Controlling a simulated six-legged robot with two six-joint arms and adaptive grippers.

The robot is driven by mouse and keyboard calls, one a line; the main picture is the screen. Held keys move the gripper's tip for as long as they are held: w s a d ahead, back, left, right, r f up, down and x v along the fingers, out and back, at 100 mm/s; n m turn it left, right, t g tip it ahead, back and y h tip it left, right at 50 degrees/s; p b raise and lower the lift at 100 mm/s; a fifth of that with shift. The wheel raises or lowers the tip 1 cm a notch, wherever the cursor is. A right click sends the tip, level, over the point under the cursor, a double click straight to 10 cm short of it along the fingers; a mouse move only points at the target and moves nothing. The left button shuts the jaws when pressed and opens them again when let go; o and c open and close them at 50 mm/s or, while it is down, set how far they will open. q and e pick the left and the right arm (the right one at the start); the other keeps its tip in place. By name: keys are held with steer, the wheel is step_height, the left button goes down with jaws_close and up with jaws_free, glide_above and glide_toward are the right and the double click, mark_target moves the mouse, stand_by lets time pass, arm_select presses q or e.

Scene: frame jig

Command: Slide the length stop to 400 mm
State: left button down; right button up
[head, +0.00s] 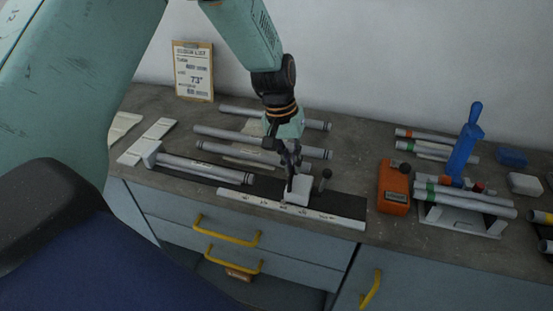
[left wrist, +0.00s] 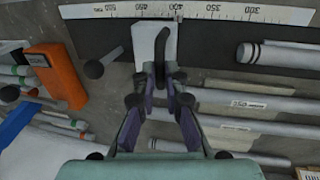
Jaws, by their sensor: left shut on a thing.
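The length stop (head: 298,191) is a pale block on the dark rail behind a white printed scale (head: 340,217). In the left wrist view the stop (left wrist: 145,42) sits against the scale (left wrist: 265,14). A thin dark pointer beside it lies near the 400 marking, but the exact reading is too small to tell. My left gripper (head: 291,178) is shut on the stop's dark upright handle; its fingers also show in the left wrist view (left wrist: 160,75). A round black knob (head: 326,174) stands beside the stop. My right gripper is not in view.
A grey tube (head: 205,169) lies at the left of the rail, with more tubes (head: 235,134) behind. An orange device (head: 394,188) and a rack (head: 460,220) with tubes and a blue-handled tool (head: 465,145) stand to the right. Yellow-handled drawers are below the bench edge.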

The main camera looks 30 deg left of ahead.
arm_select(q)
steer(key=shift+w+d+r, duration=0.1)
steer(key=shift+w+d, duration=0.05)
steer(key=shift+d, duration=0.1)
steer(key=shift+a, duration=0.1)
steer(key=c, duration=1.8)
jaws_free()
steer(key=o, duration=0.4)
steer(key=shift+r, duration=0.15)
step_height(320, 180, up, 12)
steer(key=a, duration=0.2)
steer(key=shift+s+f, duration=0.25)
steer(key=shift+s, duration=0.15)
